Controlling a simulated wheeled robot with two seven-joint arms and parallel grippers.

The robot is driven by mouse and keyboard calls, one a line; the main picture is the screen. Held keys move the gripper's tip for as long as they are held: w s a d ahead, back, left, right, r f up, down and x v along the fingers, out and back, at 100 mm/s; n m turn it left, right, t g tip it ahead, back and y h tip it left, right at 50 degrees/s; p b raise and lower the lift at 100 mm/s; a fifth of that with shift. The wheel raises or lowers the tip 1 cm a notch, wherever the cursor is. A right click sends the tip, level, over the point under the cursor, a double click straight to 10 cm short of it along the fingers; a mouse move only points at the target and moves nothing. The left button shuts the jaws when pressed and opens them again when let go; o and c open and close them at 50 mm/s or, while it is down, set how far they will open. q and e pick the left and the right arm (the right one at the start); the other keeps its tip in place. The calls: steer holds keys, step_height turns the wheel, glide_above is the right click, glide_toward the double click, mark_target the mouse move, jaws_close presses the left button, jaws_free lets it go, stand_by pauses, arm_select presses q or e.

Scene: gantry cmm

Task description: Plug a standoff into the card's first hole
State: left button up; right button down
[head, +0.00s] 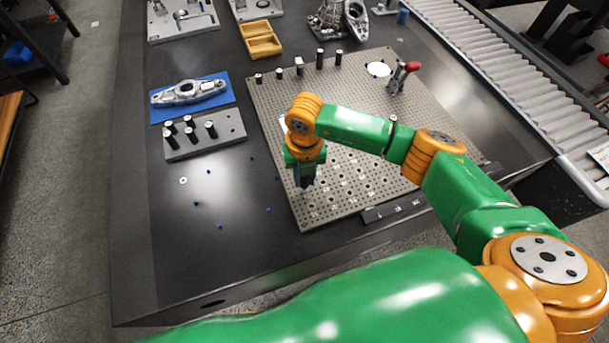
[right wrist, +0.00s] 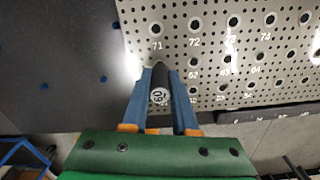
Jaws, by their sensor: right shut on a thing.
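My right gripper (head: 307,182) points down over the front left part of the perforated grey plate (head: 350,75). In the right wrist view the right gripper (right wrist: 162,88) is shut on a dark cylindrical standoff (right wrist: 159,84) with a pale, marked end facing the camera. Numbered larger holes such as 71 to 74 show in the plate (right wrist: 176,52) beyond it. I cannot tell whether the standoff's far end touches the plate. Several standoffs stand in a grey rack (head: 225,137) on the left. I cannot make out the card; a white edge (head: 283,121) shows beside my right arm. My left gripper is out of view.
A blue mat (head: 225,93) with a metal casting (head: 188,91) lies behind the rack. A yellow case (head: 260,40) and a red-handled clamp (head: 402,77) are farther back. Standoffs (head: 320,58) line the plate's back. Small blue bits and a washer (head: 183,180) lie on the dark table.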

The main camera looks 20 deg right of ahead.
steer(key=shift+f+b, duration=0.85)
steer(key=shift+f, duration=0.05)
stand_by(0.8)
steer(key=c, duration=0.6)
jaws_free()
step_height(320, 180, up, 7)
steer(key=shift+r, duration=0.1)
